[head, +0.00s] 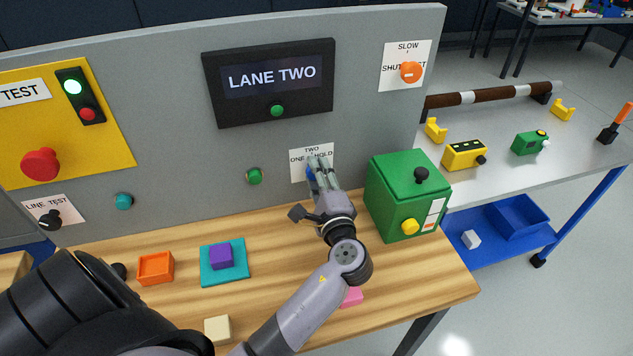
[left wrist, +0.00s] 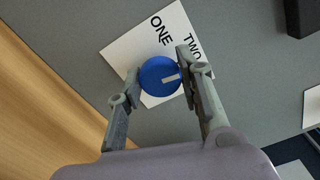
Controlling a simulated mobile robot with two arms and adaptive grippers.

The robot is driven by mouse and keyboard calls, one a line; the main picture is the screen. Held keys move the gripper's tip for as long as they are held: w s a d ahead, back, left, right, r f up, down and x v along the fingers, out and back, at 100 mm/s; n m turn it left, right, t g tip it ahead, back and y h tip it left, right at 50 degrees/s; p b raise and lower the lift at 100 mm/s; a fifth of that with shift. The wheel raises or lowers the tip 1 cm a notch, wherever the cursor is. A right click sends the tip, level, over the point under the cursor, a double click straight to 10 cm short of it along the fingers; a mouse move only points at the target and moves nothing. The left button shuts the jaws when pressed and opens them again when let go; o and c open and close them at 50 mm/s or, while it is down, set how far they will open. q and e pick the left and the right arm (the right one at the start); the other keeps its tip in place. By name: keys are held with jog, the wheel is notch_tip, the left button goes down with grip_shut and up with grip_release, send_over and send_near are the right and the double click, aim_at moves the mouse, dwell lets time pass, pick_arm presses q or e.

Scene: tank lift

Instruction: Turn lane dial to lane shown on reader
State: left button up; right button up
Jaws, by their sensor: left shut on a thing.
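The lane dial is a round blue knob with a white mark, seen in the left wrist view (left wrist: 156,74). It sits on a white card (left wrist: 121,47) with ONE and TWO readable; its mark points roughly toward TWO. The reader (head: 268,80) is a black screen on the grey panel showing LANE TWO. My left gripper (left wrist: 161,77) is shut on the dial, one finger on each side. In the head view my left gripper (head: 322,176) covers most of the dial and part of the card (head: 325,153). My right gripper is in neither view.
A green box (head: 407,195) with knobs stands just right of my left gripper. An orange tray (head: 156,268) and a purple block (head: 221,256) on a teal mat lie on the wooden bench. A pink block (head: 351,297) is partly behind my arm.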

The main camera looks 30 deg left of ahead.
pick_arm(q)
jog(key=shift+f+n+b, duration=0.1)
jog(key=shift+n+b, duration=0.45)
jog(key=shift+n, duration=0.25)
jog(key=o, duration=1.2)
jog(key=shift+c, duration=0.2)
jog(key=v, duration=0.7)
jog(key=shift+s+d, duration=0.15)
jog(key=shift+s, duration=0.1)
